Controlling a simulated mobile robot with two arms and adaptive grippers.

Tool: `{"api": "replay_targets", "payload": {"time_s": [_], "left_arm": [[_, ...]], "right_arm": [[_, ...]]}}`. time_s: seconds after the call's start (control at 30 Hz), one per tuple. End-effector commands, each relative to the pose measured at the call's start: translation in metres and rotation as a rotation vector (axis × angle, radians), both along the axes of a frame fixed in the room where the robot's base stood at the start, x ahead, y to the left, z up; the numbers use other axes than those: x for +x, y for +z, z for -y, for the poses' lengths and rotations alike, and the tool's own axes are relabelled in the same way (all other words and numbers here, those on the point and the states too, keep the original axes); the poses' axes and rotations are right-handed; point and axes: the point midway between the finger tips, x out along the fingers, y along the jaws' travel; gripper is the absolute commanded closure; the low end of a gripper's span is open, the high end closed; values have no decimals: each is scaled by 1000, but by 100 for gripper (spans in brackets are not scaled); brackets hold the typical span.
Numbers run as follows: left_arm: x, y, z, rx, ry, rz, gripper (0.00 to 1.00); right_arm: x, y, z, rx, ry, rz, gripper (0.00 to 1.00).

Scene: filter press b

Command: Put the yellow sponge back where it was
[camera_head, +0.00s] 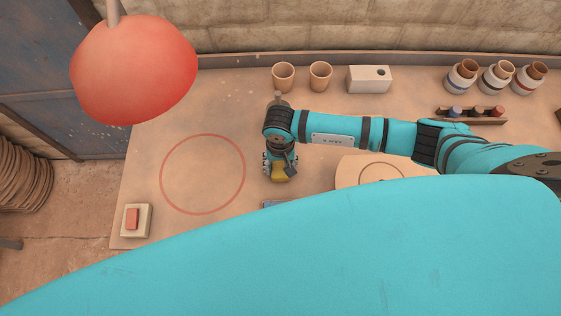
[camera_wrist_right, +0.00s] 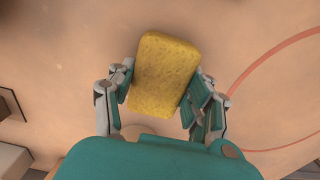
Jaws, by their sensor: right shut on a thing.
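The yellow sponge (camera_wrist_right: 165,75) is between the fingers of my right gripper (camera_wrist_right: 163,100), which is shut on it. Part of the same circle shows at the right in the right wrist view (camera_wrist_right: 268,85). I cannot tell whether the sponge touches the table. My left gripper is not in view.
Two cups (camera_head: 283,77) and a white block with a hole (camera_head: 369,79) stand at the back. Several jars (camera_head: 497,78) and a small rack (camera_head: 470,118) are at the right. A round-marked board (camera_head: 355,170) lies beside my arm. A red button box (camera_head: 136,220) is at front left.

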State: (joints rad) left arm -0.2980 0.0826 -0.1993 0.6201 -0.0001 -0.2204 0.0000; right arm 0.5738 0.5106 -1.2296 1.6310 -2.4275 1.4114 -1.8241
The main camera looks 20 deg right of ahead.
Motion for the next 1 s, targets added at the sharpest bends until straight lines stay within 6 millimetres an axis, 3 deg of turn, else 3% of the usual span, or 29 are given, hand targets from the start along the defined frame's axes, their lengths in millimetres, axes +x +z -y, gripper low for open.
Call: {"api": "replay_targets", "payload": {"time_s": [0.2, 0.23, 0.4, 0.77, 1.0], "left_arm": [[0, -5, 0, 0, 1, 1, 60], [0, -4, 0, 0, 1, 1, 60], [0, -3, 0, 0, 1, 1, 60], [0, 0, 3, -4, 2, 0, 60], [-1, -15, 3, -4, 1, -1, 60]], "right_arm": [[0, -4, 0, -1, 0, 0, 79], [0, -3, 0, -1, -1, 0, 47], [0, -2, 0, -1, -1, 0, 26], [1, 4, 0, 0, 0, 1, 26], [2, 45, 0, 0, 2, 6, 26]]}}
